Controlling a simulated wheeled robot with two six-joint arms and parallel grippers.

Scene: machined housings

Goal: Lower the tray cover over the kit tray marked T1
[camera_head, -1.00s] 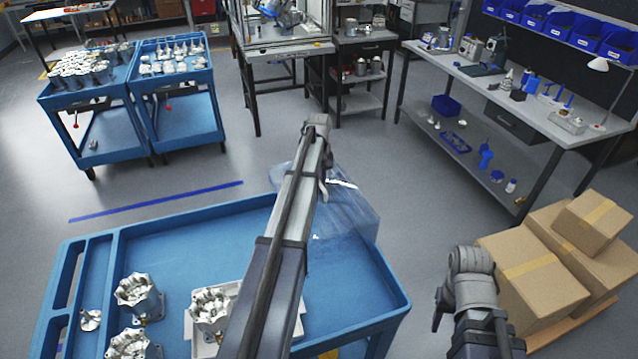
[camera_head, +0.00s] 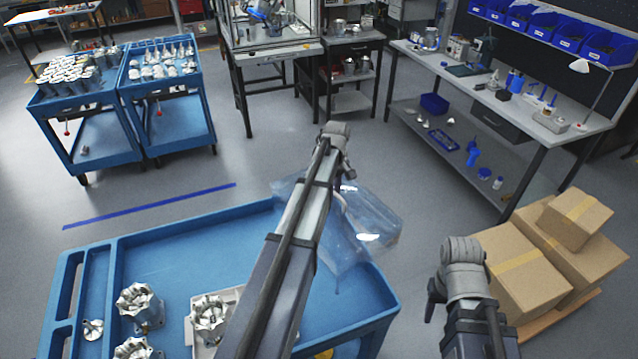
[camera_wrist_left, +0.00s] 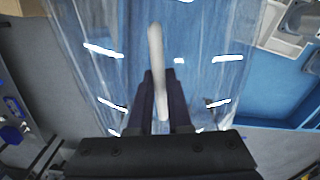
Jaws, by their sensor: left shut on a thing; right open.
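The tray cover (camera_head: 372,225) is a clear box-like shell, held tilted above the far right corner of the blue cart. My left gripper (camera_wrist_left: 160,85) is shut on its pale handle; the cover fills the upper middle of the left wrist view (camera_wrist_left: 105,25). In the head view my left arm partly hides the grip. The light grey kit tray (camera_head: 234,296) lies on the cart with a metal housing (camera_head: 208,317) in it. My arm hides part of the tray, and no T1 mark is readable. My right gripper (camera_head: 436,298) is low at right, apart from the cart, open and small in view.
The blue cart (camera_head: 180,245) has a raised rim and side slots at left. More housings (camera_head: 138,305) and a small metal part (camera_head: 92,329) sit on it. Cardboard boxes (camera_head: 520,275) stand at right. A workbench (camera_head: 540,105) and two blue carts are farther back.

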